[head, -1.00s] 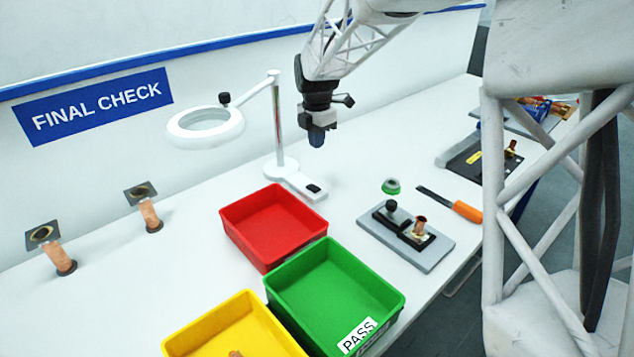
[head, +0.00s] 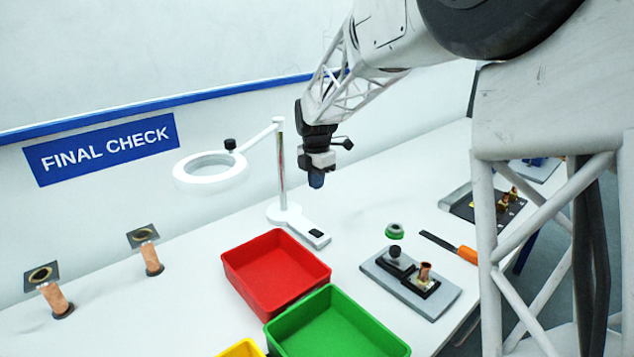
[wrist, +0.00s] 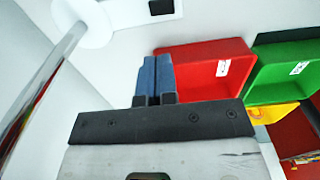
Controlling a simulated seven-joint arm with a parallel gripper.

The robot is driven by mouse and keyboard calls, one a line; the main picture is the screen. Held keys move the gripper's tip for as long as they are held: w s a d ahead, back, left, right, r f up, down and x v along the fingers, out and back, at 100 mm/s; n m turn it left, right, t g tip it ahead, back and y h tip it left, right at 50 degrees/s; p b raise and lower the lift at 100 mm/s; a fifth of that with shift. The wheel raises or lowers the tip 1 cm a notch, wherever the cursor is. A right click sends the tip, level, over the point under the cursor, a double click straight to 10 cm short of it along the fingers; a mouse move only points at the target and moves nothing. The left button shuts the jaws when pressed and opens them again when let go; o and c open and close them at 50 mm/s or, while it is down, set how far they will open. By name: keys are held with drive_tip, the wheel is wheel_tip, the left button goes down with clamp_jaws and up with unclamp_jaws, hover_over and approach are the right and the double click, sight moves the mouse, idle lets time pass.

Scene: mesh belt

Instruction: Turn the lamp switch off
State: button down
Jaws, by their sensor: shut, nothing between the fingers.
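The white magnifier lamp (head: 281,180) stands at the back of the table, with a ring head (head: 212,171) on an arm and a post. A dark switch (head: 316,233) sits on the flat foot in front of its round base. In the wrist view the switch (wrist: 161,7) shows at the top edge, beyond the fingertips. My gripper (head: 316,181) hangs above the table, to the right of the post and above the switch, apart from both. In the wrist view its blue fingers (wrist: 155,72) are together with nothing between them.
A red bin (head: 275,268) and a green bin (head: 338,325) stand in front of the lamp, with a yellow bin (head: 240,349) at the bottom edge. A grey fixture plate (head: 410,285) and an orange-handled tool (head: 466,254) lie to the right. The lamp post (wrist: 45,72) is close on the left in the wrist view.

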wheel_tip(320, 180, up, 14)
drive_tip(key=w+a, duration=0.1)
drive_tip(key=shift+w+a, duration=0.15)
drive_tip(key=shift+a, duration=0.05)
idle(0.7)
idle(0.3)
